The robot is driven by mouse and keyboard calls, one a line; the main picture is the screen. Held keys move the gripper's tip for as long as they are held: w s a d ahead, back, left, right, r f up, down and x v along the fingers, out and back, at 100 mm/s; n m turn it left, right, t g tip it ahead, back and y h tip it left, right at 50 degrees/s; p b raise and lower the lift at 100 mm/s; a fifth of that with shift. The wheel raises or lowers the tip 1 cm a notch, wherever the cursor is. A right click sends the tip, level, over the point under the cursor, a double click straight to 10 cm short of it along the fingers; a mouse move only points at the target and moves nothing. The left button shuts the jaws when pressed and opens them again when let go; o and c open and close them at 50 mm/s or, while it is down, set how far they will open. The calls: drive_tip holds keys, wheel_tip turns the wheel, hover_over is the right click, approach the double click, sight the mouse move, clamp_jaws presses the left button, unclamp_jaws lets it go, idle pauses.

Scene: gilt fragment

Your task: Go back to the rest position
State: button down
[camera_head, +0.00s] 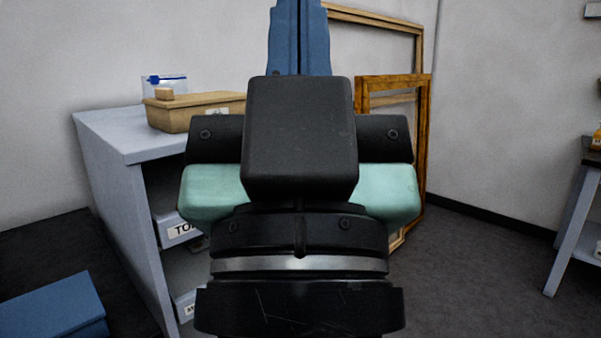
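My gripper (300,32) fills the middle of the head view, pointing away from the camera. It has a black body, teal side pads and a metal ring below. Two blue finger-like parts rise behind the black block and lie side by side, with only a narrow dark seam between them. They look shut together. Their ends run out of the top of the picture, and nothing held shows in the visible part.
A grey shelf unit (115,140) stands left, with a tan box (195,112) and a clear blue-trimmed container (162,83) on top. Wooden frames (424,130) lean at the back wall. A blue box (55,310) is lower left, a table (572,225) right. Open floor (480,270) lies between.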

wheel_tip(320, 180, up, 24)
drive_tip(key=p, duration=2.3)
drive_tip(key=shift+f, duration=0.25)
